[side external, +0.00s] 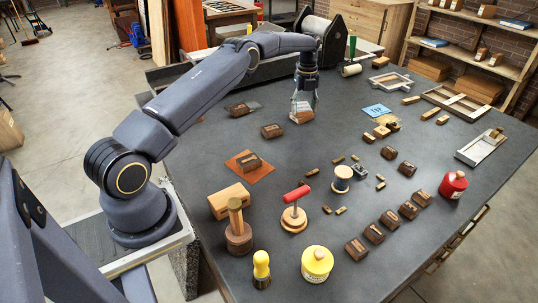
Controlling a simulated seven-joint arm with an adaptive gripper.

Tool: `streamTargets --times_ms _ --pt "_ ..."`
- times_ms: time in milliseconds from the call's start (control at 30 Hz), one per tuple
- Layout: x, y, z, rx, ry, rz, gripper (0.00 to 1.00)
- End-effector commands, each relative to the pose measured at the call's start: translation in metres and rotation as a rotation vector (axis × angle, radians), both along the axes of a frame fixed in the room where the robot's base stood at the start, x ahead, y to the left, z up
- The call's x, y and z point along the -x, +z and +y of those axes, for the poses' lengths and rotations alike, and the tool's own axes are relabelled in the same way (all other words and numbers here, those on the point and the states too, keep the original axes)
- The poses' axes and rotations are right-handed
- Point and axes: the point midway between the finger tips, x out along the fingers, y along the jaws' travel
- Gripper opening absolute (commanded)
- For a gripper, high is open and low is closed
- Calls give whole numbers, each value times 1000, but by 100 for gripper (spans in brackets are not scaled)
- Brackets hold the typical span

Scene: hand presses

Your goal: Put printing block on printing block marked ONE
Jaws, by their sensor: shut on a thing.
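My gripper (304,103) points down over the far middle of the dark table. It is shut on a brown printing block (301,117), low over the table; I cannot tell whether it touches the surface. One similar wooden block (272,131) lies to the left and nearer the camera. Another block (250,160) lies on an orange-brown mat (237,169). A further block (239,110) lies to the far left. Several more, such as this block (356,249), form a row at the front right. The marks are too small to read, so I cannot tell which is ONE.
A red-handled tool (295,207), a wooden mallet (237,231), a yellow jar (317,263) and a red bottle (453,184) stand nearer the camera. A blue card (376,111) lies right of my gripper. The table between gripper and spools is mostly clear.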

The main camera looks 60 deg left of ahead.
Motion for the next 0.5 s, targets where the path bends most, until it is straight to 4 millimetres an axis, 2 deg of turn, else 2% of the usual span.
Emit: streamTargets --times_ms 300,333,500 --pt "0 -3 0 0 1 0 20" --pt "0 -3 0 0 1 0 60" --pt "0 -3 0 0 1 0 77"
